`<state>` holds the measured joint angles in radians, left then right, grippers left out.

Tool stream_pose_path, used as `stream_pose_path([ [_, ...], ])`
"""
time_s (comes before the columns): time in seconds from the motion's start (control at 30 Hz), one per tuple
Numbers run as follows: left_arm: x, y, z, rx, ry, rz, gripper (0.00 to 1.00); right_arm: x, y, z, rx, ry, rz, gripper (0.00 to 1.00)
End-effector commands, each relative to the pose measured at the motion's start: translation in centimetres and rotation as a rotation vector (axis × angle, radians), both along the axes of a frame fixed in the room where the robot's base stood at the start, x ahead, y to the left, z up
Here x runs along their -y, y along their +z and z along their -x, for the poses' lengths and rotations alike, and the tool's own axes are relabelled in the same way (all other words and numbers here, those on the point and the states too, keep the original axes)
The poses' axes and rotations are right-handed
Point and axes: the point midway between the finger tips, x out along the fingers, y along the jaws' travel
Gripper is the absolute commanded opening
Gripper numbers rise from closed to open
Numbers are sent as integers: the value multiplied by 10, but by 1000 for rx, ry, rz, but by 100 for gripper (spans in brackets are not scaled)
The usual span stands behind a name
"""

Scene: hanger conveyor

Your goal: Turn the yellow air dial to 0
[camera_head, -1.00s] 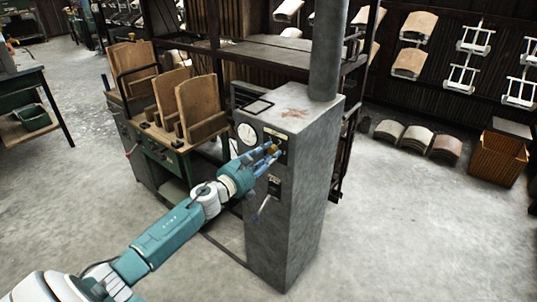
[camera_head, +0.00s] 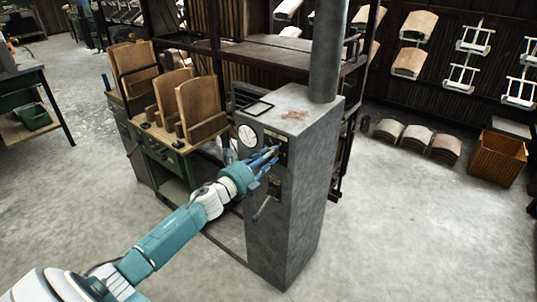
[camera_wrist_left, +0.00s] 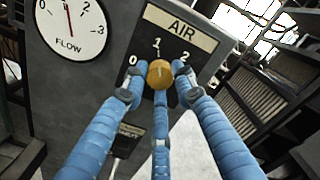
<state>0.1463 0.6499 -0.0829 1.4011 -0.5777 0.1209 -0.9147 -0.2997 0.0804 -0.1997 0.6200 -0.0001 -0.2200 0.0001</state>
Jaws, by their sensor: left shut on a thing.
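The yellow air dial (camera_wrist_left: 160,74) is a small round knob under the AIR label (camera_wrist_left: 180,27), on the front of a grey metal cabinet (camera_head: 285,215). The numbers 0, 1 and 2 run left to right around it. A faint mark on the knob appears to point up near the 1. My left gripper (camera_wrist_left: 159,83) has blue fingers, one on each side of the dial and a third below it; it is shut on the dial. In the head view, the left gripper (camera_head: 267,160) reaches the cabinet front and mostly hides the dial. My right gripper is not in view.
A white FLOW gauge (camera_wrist_left: 72,25) sits left of the dial. Below it, a lever (camera_head: 262,209) sticks out from the cabinet. Wooden chair parts (camera_head: 202,108) stand on a green-framed conveyor to the left.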

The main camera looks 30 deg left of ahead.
Motion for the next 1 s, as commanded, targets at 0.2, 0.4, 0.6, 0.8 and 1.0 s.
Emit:
stream_pose_path([
  [0.2,4,-6,2,-27,-5,208,1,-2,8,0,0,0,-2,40],
  [0.4,4,-5,2,-43,-5,398,1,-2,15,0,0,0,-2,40],
  [0.6,4,-5,2,-57,-4,585,1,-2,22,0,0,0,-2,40],
  [0.8,5,-4,2,-72,-4,768,1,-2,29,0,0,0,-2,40],
  [1.0,5,-4,2,-84,-3,920,1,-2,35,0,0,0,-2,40],
])
